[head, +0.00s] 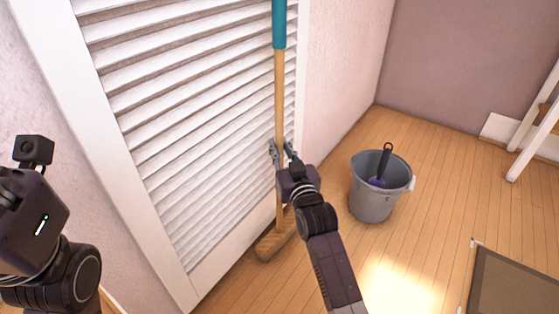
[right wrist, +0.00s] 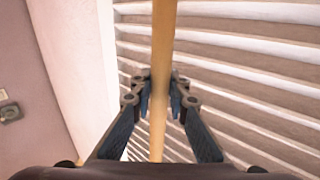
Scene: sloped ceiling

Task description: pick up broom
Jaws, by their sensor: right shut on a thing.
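The broom (head: 279,95) stands nearly upright in front of a white louvred door. It has a wooden handle with a teal upper end, and its head (head: 275,247) rests on the floor at the door's foot. My right gripper (head: 283,150) is shut on the handle, about midway along the part in view. In the right wrist view the handle (right wrist: 162,45) runs between the two fingers of the gripper (right wrist: 160,90). Of my left arm, a dark part shows at the left edge of the head view; its fingers are out of view.
The louvred door (head: 180,90) is close behind the broom. A grey bucket (head: 372,205) with a dark-handled purple tool (head: 381,168) in it stands on the wooden floor to the right. A framed dark panel (head: 515,285) lies at lower right. White wooden legs (head: 533,135) stand at far right.

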